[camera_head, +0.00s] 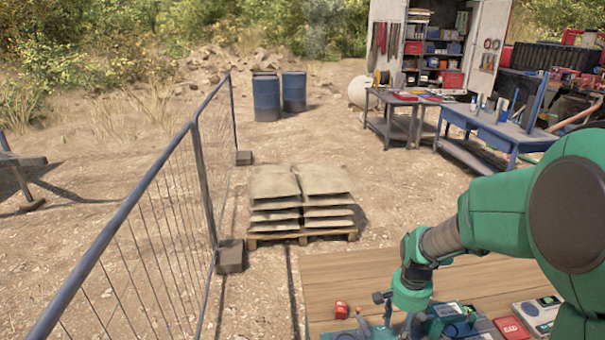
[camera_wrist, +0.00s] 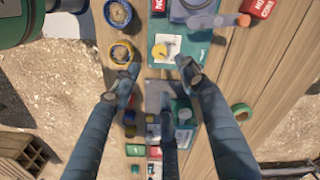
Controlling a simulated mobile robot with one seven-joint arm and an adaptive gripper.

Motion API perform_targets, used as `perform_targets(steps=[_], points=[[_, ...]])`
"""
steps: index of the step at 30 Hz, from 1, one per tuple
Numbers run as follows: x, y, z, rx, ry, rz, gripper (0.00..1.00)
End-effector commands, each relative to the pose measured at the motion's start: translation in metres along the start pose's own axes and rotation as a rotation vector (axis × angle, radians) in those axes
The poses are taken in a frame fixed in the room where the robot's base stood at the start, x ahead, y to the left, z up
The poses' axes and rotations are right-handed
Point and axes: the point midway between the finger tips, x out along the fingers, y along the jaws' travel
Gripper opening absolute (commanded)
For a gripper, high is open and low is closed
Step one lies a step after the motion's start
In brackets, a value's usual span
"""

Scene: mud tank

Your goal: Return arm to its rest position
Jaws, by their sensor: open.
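My arm, green with dark joints, reaches in from the right in the head view and bends down over a wooden table (camera_head: 420,272). My gripper (camera_head: 392,318) is at the arm's lower end, low over the table's items near the bottom edge of the picture. In the wrist view my gripper (camera_wrist: 158,78) shows long blue-grey fingers spread apart, with nothing held between them. Below them is a teal board or mat (camera_wrist: 203,50) with several small items on it. The fingers hide part of these items.
A yellow-rimmed bowl (camera_wrist: 121,52) and another round bowl (camera_wrist: 118,13) stand beside the teal board. A green ring (camera_wrist: 241,112) lies on bare planks. A wire fence (camera_head: 150,220) and stacked sacks (camera_head: 300,183) stand beyond.

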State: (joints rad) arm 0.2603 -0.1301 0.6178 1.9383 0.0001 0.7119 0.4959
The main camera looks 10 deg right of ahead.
Motion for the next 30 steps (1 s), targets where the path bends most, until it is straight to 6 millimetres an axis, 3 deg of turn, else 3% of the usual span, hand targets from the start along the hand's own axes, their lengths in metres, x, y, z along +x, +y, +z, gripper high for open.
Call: perform_targets(steps=[5,11,21,30], points=[[-0.022,-0.005,0.006,-0.038,0.026,-0.014,0.44],[-0.073,-0.012,0.028,-0.135,0.084,-0.043,0.44],[-0.167,-0.011,0.092,-0.358,0.215,-0.102,0.44],[-0.225,0.006,0.159,-0.551,0.34,-0.149,0.44]])
